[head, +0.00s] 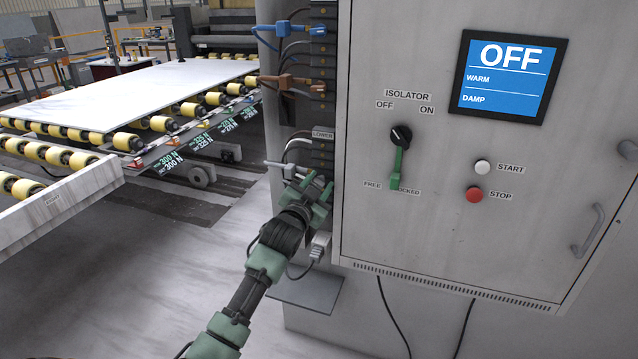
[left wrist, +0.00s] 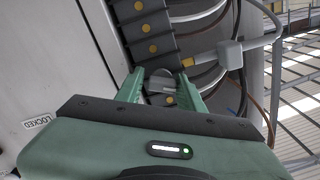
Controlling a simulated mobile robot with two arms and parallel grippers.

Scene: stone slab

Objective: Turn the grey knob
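A grey rounded knob (left wrist: 162,78) shows in the left wrist view, on a dark strip with yellow dots, between my left gripper's fingertips. My left gripper (left wrist: 160,82) is open, with one green finger on each side of the knob. I see gaps beside the knob, but cannot tell how deep the fingers reach. In the head view my left gripper (head: 318,190) is at the lower part of the dark connector strip (head: 322,103) on the cabinet's left edge. There the gripper hides the knob. My right gripper is not in view.
The cabinet front (head: 440,220) has a black isolator knob (head: 401,136) above a green lever (head: 397,170). A screen (head: 509,75) reads OFF. Start (head: 482,167) and stop (head: 474,195) buttons sit right. Cables and a grey plug (head: 320,245) are close to my gripper. A roller table stands left.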

